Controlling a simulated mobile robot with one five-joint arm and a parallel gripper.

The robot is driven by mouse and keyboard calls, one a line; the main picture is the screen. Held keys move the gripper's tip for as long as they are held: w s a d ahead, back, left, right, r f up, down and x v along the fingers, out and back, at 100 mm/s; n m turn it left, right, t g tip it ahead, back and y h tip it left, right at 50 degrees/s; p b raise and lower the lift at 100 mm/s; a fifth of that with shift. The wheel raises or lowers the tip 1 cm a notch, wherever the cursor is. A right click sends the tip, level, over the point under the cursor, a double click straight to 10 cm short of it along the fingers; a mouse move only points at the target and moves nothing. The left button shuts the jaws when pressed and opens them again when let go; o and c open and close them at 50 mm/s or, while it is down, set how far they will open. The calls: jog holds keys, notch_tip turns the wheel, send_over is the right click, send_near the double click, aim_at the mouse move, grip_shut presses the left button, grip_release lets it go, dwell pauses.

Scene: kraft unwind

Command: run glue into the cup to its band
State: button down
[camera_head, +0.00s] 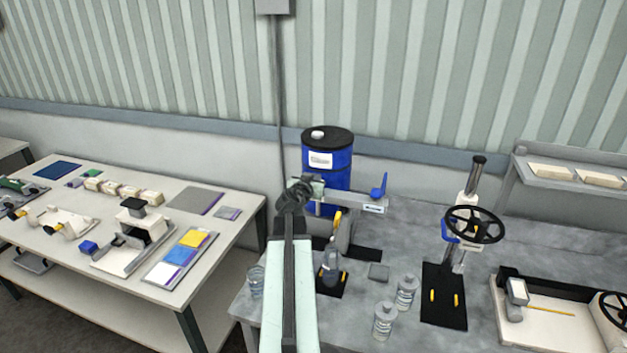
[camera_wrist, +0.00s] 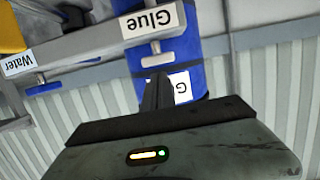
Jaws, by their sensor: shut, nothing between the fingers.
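In the wrist view, which is upside down, a white Glue label (camera_wrist: 152,20) sits on a grey rail (camera_wrist: 90,45). A small T-shaped metal handle (camera_wrist: 155,58) is beside the label. My gripper (camera_wrist: 158,80) is shut and empty, its fingertips close to that handle; I cannot tell if they touch. In the head view my forearm covers most of the gripper (camera_head: 305,188), near the left part of the rail (camera_head: 345,203). A clear, greyish vessel, likely the cup (camera_head: 330,268), stands on a black mat below the rail. Its band and contents are too small to make out.
A blue drum (camera_head: 328,170) stands behind the rail. A Water label (camera_wrist: 18,63) marks the rail's other end. Clear jars (camera_head: 383,320) stand on the grey bench, with another (camera_head: 256,282) left of my arm. A handwheel press (camera_head: 472,225) is at the right.

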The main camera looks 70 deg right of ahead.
jog(key=shift+w+f, duration=0.2)
jog(key=shift+f, duration=0.15)
jog(key=shift+a, duration=0.1)
jog(key=shift+a+f+b, duration=0.1)
jog(key=shift+f+b, duration=0.8)
jog(key=shift+b, duration=0.05)
jog(key=shift+s, duration=0.1)
dwell(4.7)
